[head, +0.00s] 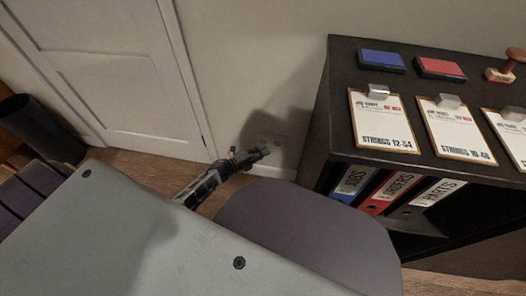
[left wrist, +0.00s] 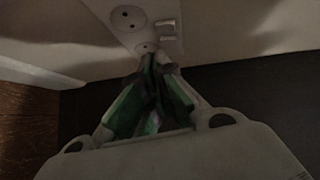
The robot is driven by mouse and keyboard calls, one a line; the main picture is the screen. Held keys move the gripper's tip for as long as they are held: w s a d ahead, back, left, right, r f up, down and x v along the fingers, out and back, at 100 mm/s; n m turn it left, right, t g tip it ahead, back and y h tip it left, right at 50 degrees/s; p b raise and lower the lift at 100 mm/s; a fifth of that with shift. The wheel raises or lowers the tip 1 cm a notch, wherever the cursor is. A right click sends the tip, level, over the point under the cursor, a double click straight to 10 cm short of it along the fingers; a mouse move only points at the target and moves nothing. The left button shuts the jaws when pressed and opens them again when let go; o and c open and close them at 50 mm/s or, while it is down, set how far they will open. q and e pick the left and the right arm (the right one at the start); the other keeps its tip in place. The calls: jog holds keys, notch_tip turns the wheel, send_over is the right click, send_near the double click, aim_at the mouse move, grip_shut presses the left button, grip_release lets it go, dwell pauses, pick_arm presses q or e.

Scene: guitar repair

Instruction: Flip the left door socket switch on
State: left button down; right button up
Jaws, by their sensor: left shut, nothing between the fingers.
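The wall socket plate (head: 277,140) is low on the wall between the white door and the dark shelf. In the left wrist view the pale plate (left wrist: 138,32) shows round outlets and small raised switches (left wrist: 168,30) on its right side. Which way the switches are set cannot be told. My left gripper (head: 262,152) reaches to the wall at the plate and partly hides it. In the left wrist view its fingers (left wrist: 158,62) are shut and empty, with the tips just below the switches, beside the lower outlet. Contact cannot be told. My right gripper is not in view.
A white door (head: 100,65) is at the left. A dark shelf (head: 325,130) with binders, clipboards and ink pads stands close right of the socket. A grey tabletop (head: 150,245) and a rounded dark grey seat-like panel (head: 310,235) lie in front. A dark bin (head: 35,130) stands far left.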

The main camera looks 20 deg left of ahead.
pick_arm(q)
jog(key=f+p+v, duration=0.2)
jog(key=v, duration=0.8)
jog(key=shift+s+p, duration=0.35)
jog(key=shift+s, duration=0.2)
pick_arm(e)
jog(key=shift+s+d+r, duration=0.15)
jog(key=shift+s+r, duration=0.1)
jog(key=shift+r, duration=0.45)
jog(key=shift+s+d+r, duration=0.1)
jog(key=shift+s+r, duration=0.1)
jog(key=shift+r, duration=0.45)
pick_arm(q)
jog(key=shift+r, duration=0.1)
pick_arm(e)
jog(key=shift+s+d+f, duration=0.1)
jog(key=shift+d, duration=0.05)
pick_arm(q)
jog(key=shift+d, duration=0.1)
